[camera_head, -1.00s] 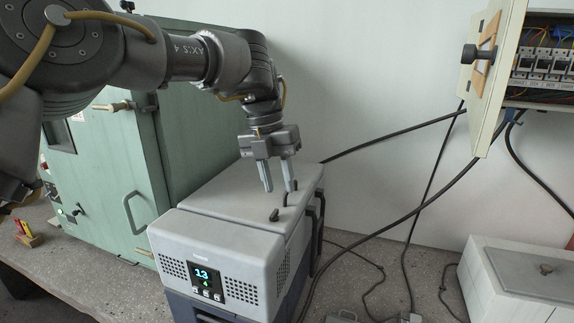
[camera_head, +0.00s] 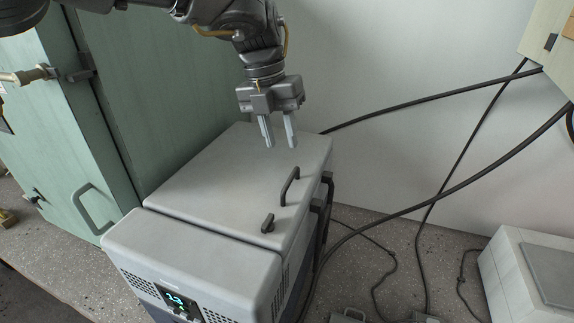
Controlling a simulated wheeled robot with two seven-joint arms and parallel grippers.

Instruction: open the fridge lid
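A dark bar handle (camera_head: 290,186) stands near the lid's right edge, and a small dark latch (camera_head: 268,223) sits at the lid's front edge. My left gripper (camera_head: 279,142) points down above the lid, up and slightly left of the bar handle in the picture. Its two fingers are apart with nothing between them. My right gripper is not in view.
A green metal cabinet (camera_head: 60,120) stands close on the left, with a handle (camera_head: 95,208) facing the front. Black cables (camera_head: 440,94) run along the wall at the right. A pale box (camera_head: 525,275) stands at the lower right.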

